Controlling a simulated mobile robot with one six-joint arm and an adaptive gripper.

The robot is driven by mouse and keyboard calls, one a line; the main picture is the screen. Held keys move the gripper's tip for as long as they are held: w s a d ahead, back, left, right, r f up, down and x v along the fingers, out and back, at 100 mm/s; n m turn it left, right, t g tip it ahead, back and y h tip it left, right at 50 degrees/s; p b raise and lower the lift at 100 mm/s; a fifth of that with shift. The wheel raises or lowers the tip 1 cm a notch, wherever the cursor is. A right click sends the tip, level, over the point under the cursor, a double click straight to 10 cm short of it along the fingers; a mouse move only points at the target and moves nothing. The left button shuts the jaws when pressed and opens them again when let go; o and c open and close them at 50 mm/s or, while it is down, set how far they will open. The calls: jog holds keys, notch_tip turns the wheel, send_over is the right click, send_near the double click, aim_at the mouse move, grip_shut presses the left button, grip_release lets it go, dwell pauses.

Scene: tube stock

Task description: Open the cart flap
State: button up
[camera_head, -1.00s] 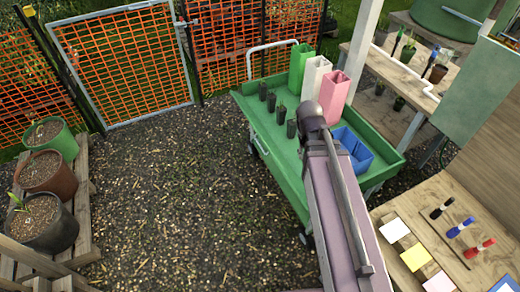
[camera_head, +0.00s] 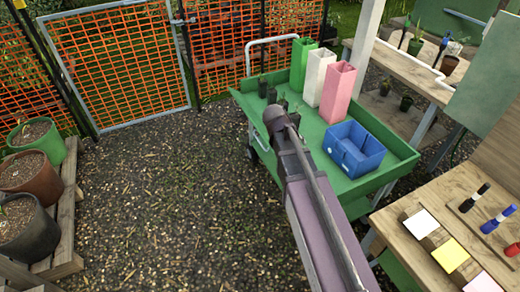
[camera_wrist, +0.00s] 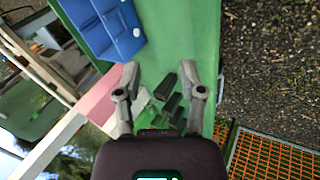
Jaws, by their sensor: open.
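The green cart (camera_head: 395,160) stands right of centre in the head view, with raised edges around its top. I cannot tell which edge is the flap; my arm covers part of its near left side. My gripper (camera_wrist: 163,88) is open in the wrist view, with green cart surface and several small dark pots (camera_wrist: 172,100) seen between and beyond its fingers. No held object shows. In the head view my arm reaches over the cart's left side, and its fingers are hard to make out.
Green (camera_head: 300,62), white (camera_head: 319,76) and pink (camera_head: 337,92) square tubes stand on the cart, beside a blue divided box (camera_head: 353,149). A workbench (camera_head: 430,215) is at the right, large pots (camera_head: 30,232) at the left. Gravel (camera_head: 160,210) between is clear.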

jog(key=w+a+f+n+t+h+b, duration=0.35)
jog(key=w+a+f+b, duration=0.45)
jog(key=w+f+b, duration=0.75)
jog(key=n+t+h+b, duration=0.2)
jog(key=t+b, duration=0.3)
jog(key=b, duration=1.4)
send_near(265, 140)
jog(key=a+f, duration=0.4)
jog(key=shift+w+a+f+n+t, duration=0.15)
jog(key=shift+w+a+n+t, duration=0.15)
jog(key=shift+w, duration=0.25)
jog(key=b+x, duration=0.2)
jog(key=x, duration=1.2)
jog(key=shift+a+f+b, duration=0.1)
jog(key=shift+a+b, duration=0.05)
jog(key=shift+b, duration=0.2)
